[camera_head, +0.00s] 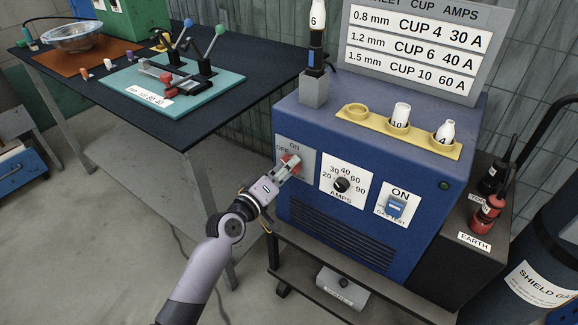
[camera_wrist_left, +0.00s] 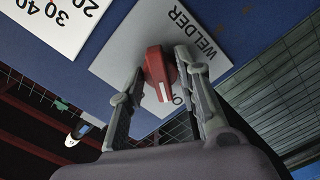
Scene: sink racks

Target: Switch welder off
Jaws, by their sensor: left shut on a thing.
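The blue welder (camera_head: 365,185) stands on a dark cart. A grey plate (camera_head: 309,161) on its front left bears ON and OFF lettering, and WELDER shows on this plate in the left wrist view (camera_wrist_left: 112,63). A red rotary knob (camera_head: 291,160) sits on the plate; it also shows in the left wrist view (camera_wrist_left: 156,70), with a white mark at its lower end. My left gripper (camera_head: 286,164) is shut on the red knob, one finger on either side. The lettering nearest the white mark is mostly hidden by a finger. My right gripper is out of view.
An amps dial (camera_head: 342,185) and a blue ON switch (camera_head: 396,208) are right of the plate. A yellow cup rack (camera_head: 379,134) and a torch holder (camera_head: 314,88) stand on top. A dark workbench (camera_head: 205,122) is at left. A pedal (camera_head: 342,288) lies on the lower shelf.

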